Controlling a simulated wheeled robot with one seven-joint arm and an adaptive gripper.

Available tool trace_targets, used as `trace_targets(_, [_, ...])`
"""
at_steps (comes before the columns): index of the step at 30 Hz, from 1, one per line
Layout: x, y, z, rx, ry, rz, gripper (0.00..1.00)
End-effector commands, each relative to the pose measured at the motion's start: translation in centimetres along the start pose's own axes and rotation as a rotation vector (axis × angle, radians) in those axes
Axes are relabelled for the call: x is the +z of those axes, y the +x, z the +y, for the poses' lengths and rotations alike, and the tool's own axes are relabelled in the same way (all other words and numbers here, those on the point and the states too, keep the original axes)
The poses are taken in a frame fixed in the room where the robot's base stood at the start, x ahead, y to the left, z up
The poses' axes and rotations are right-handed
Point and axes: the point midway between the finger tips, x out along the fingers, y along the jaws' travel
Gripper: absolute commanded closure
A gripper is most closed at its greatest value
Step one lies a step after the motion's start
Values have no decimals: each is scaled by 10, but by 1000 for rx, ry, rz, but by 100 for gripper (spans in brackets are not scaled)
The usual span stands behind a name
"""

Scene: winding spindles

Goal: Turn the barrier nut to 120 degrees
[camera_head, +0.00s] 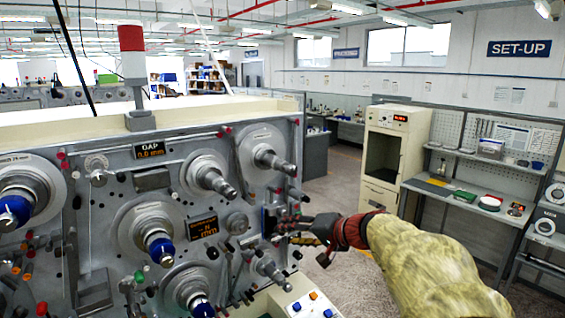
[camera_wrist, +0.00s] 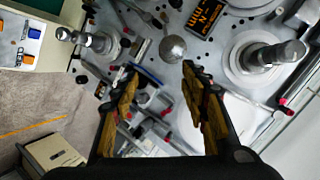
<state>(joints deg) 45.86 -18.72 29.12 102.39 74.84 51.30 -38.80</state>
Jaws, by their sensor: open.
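My gripper (camera_head: 284,228) reaches from the right to the lower right part of the grey winding machine's face (camera_head: 170,160). In the wrist view its two fingers (camera_wrist: 163,88) stand apart with nothing clamped between them. Beyond and between the fingertips is a cluster of small metal parts with a blue piece (camera_wrist: 150,77) and red-tipped pins. I cannot tell which of these is the barrier nut, or its angle. A round grey knob (camera_wrist: 173,48) sits just beyond the cluster; it also shows in the head view (camera_head: 238,223). Contact with the machine cannot be made out.
Metal spindles (camera_wrist: 268,55) project on the right in the wrist view, and a smaller one (camera_wrist: 95,40) on the left. A dark display (camera_wrist: 203,12) and a button panel (camera_wrist: 20,42) are nearby. A cream cabinet (camera_head: 394,150) and a bench (camera_head: 470,195) stand at right.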

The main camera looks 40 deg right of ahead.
Motion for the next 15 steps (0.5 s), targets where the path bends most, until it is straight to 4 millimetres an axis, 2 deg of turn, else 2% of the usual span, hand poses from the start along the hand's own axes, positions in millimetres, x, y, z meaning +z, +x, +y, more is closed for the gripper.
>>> trace_targets(1, [-31, -1, -12, -51, -11, 62, 55])
trace_targets(3, [-66, -2, -32, -127, -53, 152, 55])
trace_targets(7, [-118, -18, -75, -236, -165, 314, 55])
trace_targets(9, [-133, -27, -89, -260, -225, 375, 55])
trace_targets(15, [-136, -27, -91, -245, -341, 405, 55])
